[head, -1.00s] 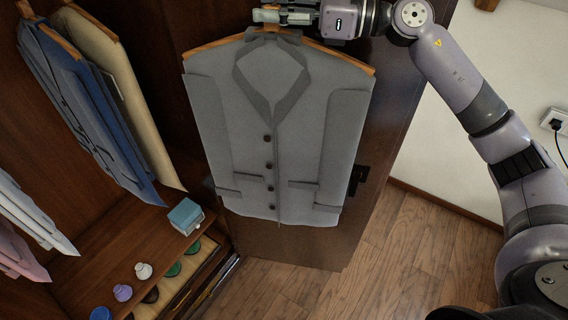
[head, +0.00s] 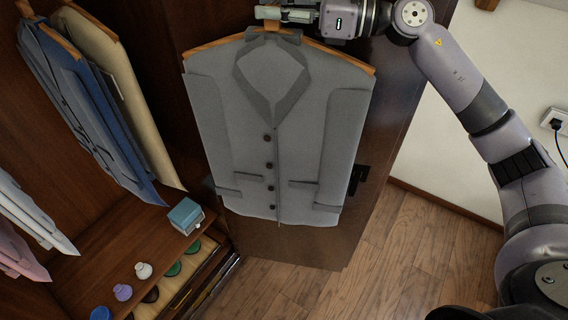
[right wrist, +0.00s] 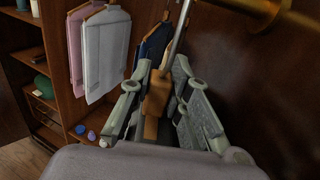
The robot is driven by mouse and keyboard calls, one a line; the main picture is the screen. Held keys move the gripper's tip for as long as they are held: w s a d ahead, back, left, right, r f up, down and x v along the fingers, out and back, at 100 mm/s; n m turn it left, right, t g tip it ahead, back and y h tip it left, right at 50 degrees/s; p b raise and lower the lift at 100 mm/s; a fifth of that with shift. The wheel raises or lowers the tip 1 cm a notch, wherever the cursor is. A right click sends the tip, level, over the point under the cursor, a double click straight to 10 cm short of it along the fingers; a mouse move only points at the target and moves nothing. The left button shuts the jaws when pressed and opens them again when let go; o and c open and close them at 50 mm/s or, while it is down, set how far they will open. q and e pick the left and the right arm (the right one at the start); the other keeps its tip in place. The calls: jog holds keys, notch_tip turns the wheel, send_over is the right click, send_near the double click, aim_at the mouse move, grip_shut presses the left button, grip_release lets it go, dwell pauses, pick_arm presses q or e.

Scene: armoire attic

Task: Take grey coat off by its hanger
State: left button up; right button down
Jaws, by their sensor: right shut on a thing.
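The grey coat (head: 272,130) hangs on a wooden hanger (head: 213,45) in front of the dark wooden door in the head view. My right gripper (head: 272,14) is at the top of the hanger, shut on its neck. In the right wrist view the hanger's wooden neck (right wrist: 155,100) sits between my right gripper's fingers (right wrist: 158,98), with a metal hook rod rising from it toward a brass rail (right wrist: 250,8). Whether the hook still touches the rail is not clear. My left gripper is not in view.
Blue and beige garments (head: 120,95) hang at the left inside the wardrobe, with white and pink ones lower. A teal box (head: 185,215) and small knobbed items stand on the shelf. The door (head: 385,130) is behind the coat. Wooden floor (head: 380,260) is clear at the lower right.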

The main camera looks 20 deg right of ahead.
jog(key=shift+w+d+r+p, duration=0.1)
jog(key=shift+r+p, duration=0.2)
jog(key=shift+r, duration=0.25)
jog(key=shift+r+p, duration=0.9)
jog(key=shift+r, duration=0.55)
jog(key=shift+f, duration=0.1)
jog(key=shift+s+d+f+b, duration=0.15)
jog(key=shift+s+d+b, duration=0.2)
jog(key=shift+d+b, duration=0.25)
jog(key=b+v, duration=1.1)
jog(key=v, duration=3.3)
jog(key=shift+s+d, duration=0.25)
jog(key=shift+s, duration=0.05)
